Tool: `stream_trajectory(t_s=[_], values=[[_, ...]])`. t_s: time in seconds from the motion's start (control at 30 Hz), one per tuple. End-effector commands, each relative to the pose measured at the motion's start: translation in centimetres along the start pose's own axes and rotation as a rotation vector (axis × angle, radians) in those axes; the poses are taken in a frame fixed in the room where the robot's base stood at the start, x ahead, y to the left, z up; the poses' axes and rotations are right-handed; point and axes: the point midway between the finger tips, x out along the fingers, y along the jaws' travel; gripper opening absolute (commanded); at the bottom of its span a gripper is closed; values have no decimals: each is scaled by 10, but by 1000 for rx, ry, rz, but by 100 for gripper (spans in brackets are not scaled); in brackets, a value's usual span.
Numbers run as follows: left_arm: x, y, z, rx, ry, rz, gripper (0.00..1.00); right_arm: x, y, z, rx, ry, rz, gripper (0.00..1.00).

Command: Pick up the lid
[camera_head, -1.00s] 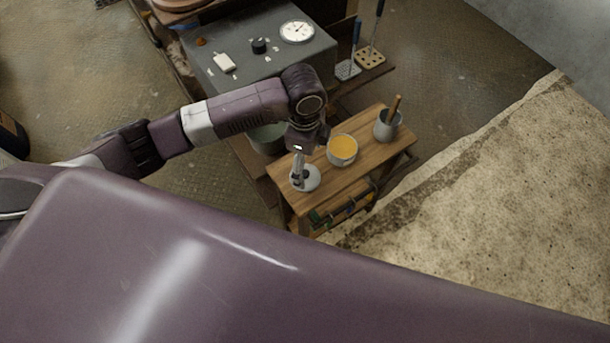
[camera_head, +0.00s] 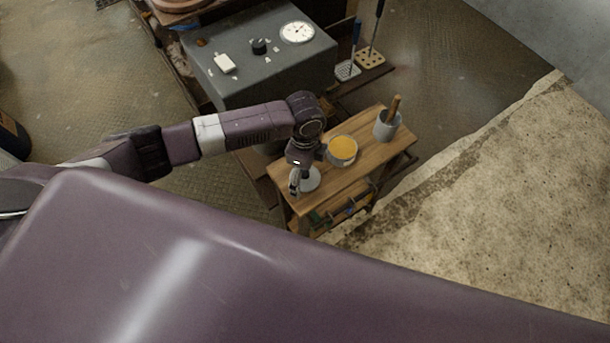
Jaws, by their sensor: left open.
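The lid seems to be the round pale grey piece (camera_head: 311,181) lying at the near left end of the small wooden table (camera_head: 362,166). My left gripper (camera_head: 294,186) reaches in from the left and points down at the lid's left side. It is open, with nothing seen held in it. The gripper and wrist hide part of the lid. I cannot tell whether the fingers touch it. A pot with orange-yellow contents (camera_head: 343,149) stands just right of my wrist, open at the top. My right gripper is not in view.
A grey cup with a wooden handle in it (camera_head: 387,126) stands at the table's far right end. Below the tabletop is a rack with coloured items (camera_head: 345,208).

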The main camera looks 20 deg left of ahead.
Motion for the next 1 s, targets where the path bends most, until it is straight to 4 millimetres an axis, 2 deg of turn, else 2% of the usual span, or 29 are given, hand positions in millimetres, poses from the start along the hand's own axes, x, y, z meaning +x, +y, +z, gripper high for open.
stream_trajectory(t_s=[0.07, 0.6, 1.0], values=[[0, 0, 0, 0, 0, 0, 83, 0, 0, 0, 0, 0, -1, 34], [0, 0, 0, 0, -1, 1, 24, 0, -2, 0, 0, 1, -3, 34], [3, 3, 1, -1, -3, 6, 22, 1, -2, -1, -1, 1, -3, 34]])
